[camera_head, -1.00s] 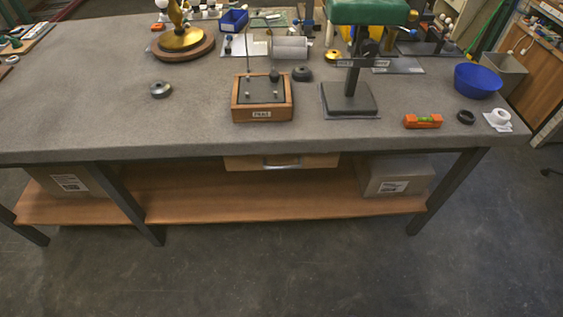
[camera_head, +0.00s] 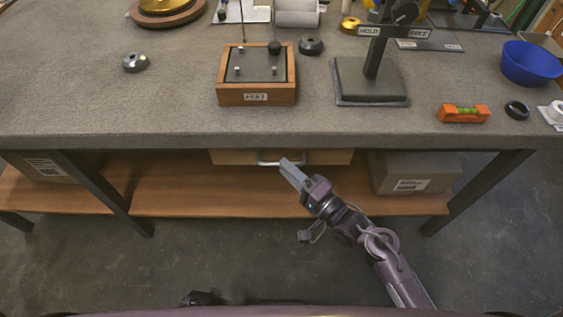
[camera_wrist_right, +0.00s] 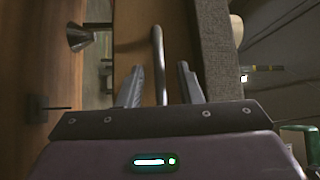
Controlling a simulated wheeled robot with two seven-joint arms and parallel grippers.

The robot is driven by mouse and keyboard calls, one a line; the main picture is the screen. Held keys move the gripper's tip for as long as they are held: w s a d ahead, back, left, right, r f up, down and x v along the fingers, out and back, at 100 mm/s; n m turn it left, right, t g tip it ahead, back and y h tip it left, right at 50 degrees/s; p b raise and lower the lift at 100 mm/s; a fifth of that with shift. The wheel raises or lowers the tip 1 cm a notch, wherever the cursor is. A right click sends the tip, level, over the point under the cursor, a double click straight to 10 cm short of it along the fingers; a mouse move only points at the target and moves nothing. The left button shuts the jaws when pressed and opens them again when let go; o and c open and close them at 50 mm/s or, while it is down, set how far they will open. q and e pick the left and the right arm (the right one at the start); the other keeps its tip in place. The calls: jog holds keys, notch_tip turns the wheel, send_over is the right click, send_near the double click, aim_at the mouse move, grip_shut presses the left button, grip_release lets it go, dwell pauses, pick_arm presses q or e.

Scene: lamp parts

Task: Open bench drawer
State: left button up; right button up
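The bench drawer (camera_head: 235,157) is a wooden front under the front edge of the grey bench top, and no open interior shows. Its pale metal handle (camera_head: 268,160) sticks out from the front. My right gripper (camera_head: 290,172) is at the right end of this handle. In the right wrist view, the gripper (camera_wrist_right: 160,86) is open, with the handle bar (camera_wrist_right: 158,50) running between its two fingers and gaps on both sides. The wooden drawer front also shows there (camera_wrist_right: 132,35). My left gripper cannot be made out in the head view.
The grey bench top (camera_head: 150,110) overhangs just above the drawer. A wooden lower shelf (camera_head: 220,198) runs beneath, with a cardboard box (camera_head: 412,172) at right. A wooden block box (camera_head: 257,97), a dark stand (camera_head: 370,82) and an orange level (camera_head: 464,113) stand on top. The floor in front is clear.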

jog(key=shift+x, duration=1.4)
jog(key=shift+w, duration=0.1)
grip_shut()
